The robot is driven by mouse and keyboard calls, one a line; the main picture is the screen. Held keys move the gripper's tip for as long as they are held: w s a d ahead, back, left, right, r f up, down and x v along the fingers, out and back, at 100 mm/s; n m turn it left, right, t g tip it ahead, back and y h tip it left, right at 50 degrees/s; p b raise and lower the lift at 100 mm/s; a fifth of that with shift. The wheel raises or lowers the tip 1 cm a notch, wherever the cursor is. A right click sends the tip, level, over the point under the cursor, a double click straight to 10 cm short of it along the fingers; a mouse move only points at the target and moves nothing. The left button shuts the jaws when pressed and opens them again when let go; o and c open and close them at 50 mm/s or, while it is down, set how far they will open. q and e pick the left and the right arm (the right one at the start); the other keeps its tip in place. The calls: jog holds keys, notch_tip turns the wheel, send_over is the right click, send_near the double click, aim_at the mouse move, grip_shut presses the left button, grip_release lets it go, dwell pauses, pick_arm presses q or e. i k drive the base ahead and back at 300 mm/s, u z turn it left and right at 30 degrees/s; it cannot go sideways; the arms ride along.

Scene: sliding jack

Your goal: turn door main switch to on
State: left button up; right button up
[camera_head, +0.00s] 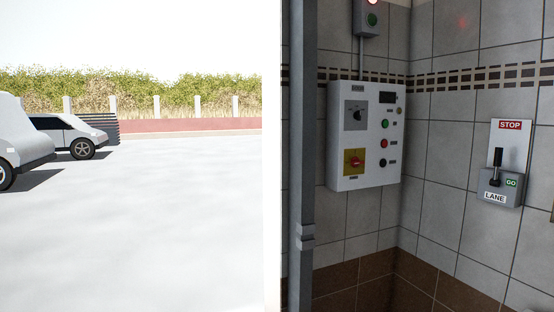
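A white control box (340,182) hangs on the tiled wall right of the middle. At its lower left is a red rotary knob on a yellow plate (345,171), which looks like a main switch. Its label and exact setting are too small to read. Above it is a black selector knob on a grey plate (355,115). To their right are a dark display (387,97), a green button (385,123), a red button (384,143) and another small dark-looking button (383,162). Neither of my grippers is in view.
A grey vertical post (301,180) stands just left of the box. A small box with a lit red lamp (372,3) and green button sits above. A STOP/GO lane lever (497,158) is on the right wall. Parked vehicles (70,135) stand outside at left on open pale ground.

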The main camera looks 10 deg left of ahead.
aim_at(355, 162)
jog(key=u, duration=0.85)
jog(key=i, duration=1.9)
jog(key=u, duration=0.1)
